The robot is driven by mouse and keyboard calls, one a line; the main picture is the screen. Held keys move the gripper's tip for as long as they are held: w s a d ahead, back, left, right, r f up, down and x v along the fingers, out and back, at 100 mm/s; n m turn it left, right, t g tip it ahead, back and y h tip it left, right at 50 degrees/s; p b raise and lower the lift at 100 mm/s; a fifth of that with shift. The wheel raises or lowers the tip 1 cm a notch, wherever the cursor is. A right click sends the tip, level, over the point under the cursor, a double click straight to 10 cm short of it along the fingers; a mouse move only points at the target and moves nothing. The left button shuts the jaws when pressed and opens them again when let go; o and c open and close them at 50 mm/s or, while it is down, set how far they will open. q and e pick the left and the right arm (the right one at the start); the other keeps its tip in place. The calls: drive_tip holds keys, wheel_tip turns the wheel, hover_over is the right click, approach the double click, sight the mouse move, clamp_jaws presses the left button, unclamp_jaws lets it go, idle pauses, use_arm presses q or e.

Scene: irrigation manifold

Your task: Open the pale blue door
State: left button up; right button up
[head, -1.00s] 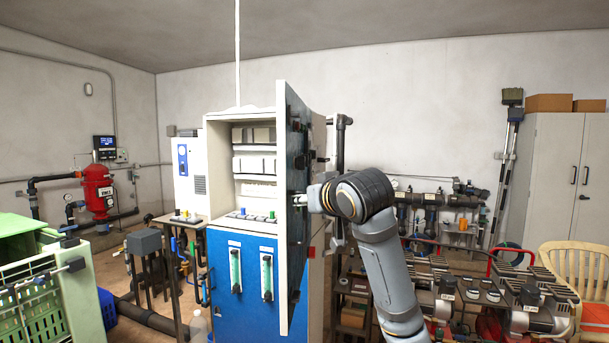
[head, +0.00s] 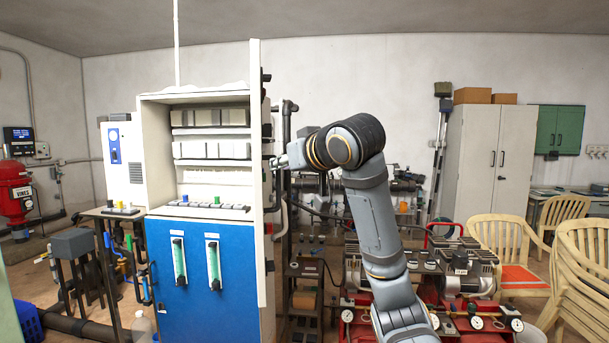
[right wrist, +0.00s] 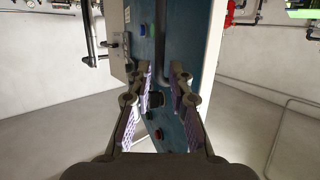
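The cabinet door (head: 257,180) stands swung out at the right side of the open cabinet (head: 150,150). In the head view it shows nearly edge-on as a tall pale strip. In the right wrist view the door's face (right wrist: 205,65) is blue-teal, with buttons and a dark fitting (right wrist: 156,99) on it. My right gripper (head: 274,163) is at the door's outer face in the head view. In the right wrist view its fingers (right wrist: 161,75) are apart, with the door's face in front of and between them. Contact cannot be told. My left gripper is not in view.
Shelves inside the cabinet hold white modules (head: 212,150). Its blue lower front (head: 200,270) carries two green flow tubes. Red pump equipment (head: 460,290) and stacked chairs (head: 585,260) stand to the right. A table with pipes (head: 110,212) stands on the left.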

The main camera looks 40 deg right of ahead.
drive_tip(key=s+d+b, duration=0.2)
drive_tip(key=s, duration=0.1)
drive_tip(key=shift+s+d+f+b, duration=0.1)
drive_tip(key=shift+s+d+b, duration=0.15)
drive_tip(key=shift+d+b, duration=0.15)
